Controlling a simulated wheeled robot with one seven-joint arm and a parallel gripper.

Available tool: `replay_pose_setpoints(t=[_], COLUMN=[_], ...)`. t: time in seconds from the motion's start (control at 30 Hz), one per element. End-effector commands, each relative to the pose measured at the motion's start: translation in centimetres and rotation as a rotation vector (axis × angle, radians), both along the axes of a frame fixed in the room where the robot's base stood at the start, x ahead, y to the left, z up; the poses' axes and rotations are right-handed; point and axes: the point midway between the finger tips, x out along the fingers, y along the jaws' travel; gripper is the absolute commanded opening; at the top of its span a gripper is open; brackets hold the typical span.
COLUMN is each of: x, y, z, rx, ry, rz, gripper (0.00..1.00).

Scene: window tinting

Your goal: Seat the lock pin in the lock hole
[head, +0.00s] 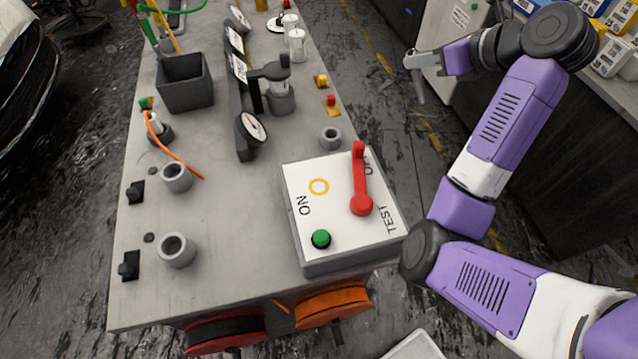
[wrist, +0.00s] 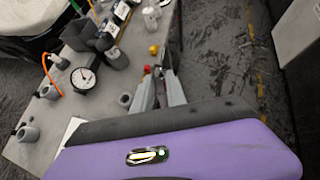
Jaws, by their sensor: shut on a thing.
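My gripper (head: 414,62) is raised over the floor, right of the bench, in the head view. It is shut on a thin grey piece, apparently the lock pin (head: 418,90), which hangs down. In the wrist view the gripper fingers (wrist: 160,93) are close together, and the piece between them is hard to make out. A white switch box (head: 335,236) sits at the bench's near right corner, marked ON and TEST. I cannot tell whether the ring surrounds the lock hole. The pin is apart from the box.
The grey bench (head: 225,225) carries grey cups (head: 177,250), a dark bin (head: 184,84), a gauge stand (head: 240,95) and small yellow and red knobs (head: 331,100). A counter with boxes stands at the right. Floor lies open between bench and counter.

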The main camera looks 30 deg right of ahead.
Motion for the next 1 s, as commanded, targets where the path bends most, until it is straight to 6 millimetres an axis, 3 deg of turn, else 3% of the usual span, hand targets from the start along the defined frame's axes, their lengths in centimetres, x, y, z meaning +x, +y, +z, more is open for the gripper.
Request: replay_pose_setpoints(t=[0.07, 0.2, 0.4, 0.5, 0.63, 0.77, 0.87, 1.0], x=[-0.2, -0.9, -3.5, -5.2, -6.6, -6.8, -6.7, -6.7], y=[3.0, 10.6, 20.7, 23.8, 25.6, 25.7, 25.6, 25.6], z=[-0.9, -0.4, 4.0, 6.6, 8.8, 9.1, 8.5, 5.7], rx=[0.005, 0.036, 0.118, 0.171, 0.243, 0.287, 0.297, 0.301], ry=[-0.051, -0.173, -0.339, -0.41, -0.505, -0.585, -0.61, -0.612], rz=[0.103, 0.324, 0.624, 0.734, 0.806, 0.805, 0.801, 0.798], gripper=[0.0, 0.0, 0.0, 0.0, 0.0, 0.0, 0.0, 0.0])
